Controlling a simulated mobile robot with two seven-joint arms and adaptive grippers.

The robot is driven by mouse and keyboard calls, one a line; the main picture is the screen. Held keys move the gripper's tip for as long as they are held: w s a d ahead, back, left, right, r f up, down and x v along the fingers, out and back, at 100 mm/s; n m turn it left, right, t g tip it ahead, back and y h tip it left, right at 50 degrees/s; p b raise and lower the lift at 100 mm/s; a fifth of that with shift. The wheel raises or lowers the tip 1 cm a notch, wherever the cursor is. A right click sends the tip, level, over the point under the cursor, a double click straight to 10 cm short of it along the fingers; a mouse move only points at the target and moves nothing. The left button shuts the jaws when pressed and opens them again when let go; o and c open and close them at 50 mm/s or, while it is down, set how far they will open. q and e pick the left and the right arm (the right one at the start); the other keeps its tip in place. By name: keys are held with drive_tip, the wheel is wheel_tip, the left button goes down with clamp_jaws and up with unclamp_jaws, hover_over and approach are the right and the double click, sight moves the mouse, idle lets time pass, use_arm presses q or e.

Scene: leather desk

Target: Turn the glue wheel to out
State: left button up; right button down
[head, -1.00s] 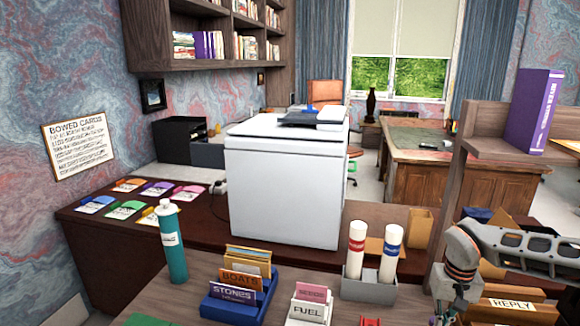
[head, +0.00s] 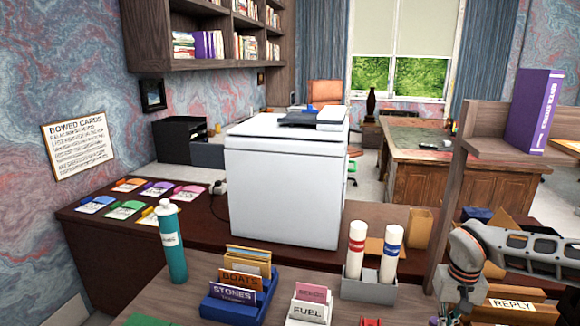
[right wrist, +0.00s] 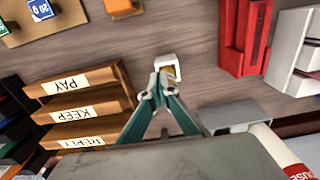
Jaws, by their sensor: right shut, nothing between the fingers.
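I cannot make out for certain a wheel marked "out". Two white tubes, one with a red label (head: 357,245) and one with a blue label (head: 391,251), stand upright in a grey holder (head: 368,291). The red-labelled tube (right wrist: 295,165) shows partly at the lower right of the right wrist view. My right gripper (right wrist: 160,84) is shut and empty, its tips beside or over a small white square piece with a yellow inside (right wrist: 168,68); I cannot tell if they touch. In the head view my right gripper is at the lower right, its tips hard to see. My left gripper is out of view.
Wooden letter trays (right wrist: 85,112) stand left of my right gripper in the wrist view. A red holder (right wrist: 243,40) is to the right. In the head view a teal bottle (head: 172,245), a blue card holder (head: 232,305) and a white printer (head: 283,190) stand farther left.

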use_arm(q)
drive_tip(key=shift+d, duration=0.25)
use_arm(e)
wheel_tip(320, 180, up, 6)
drive_tip(key=shift+s, duration=0.15)
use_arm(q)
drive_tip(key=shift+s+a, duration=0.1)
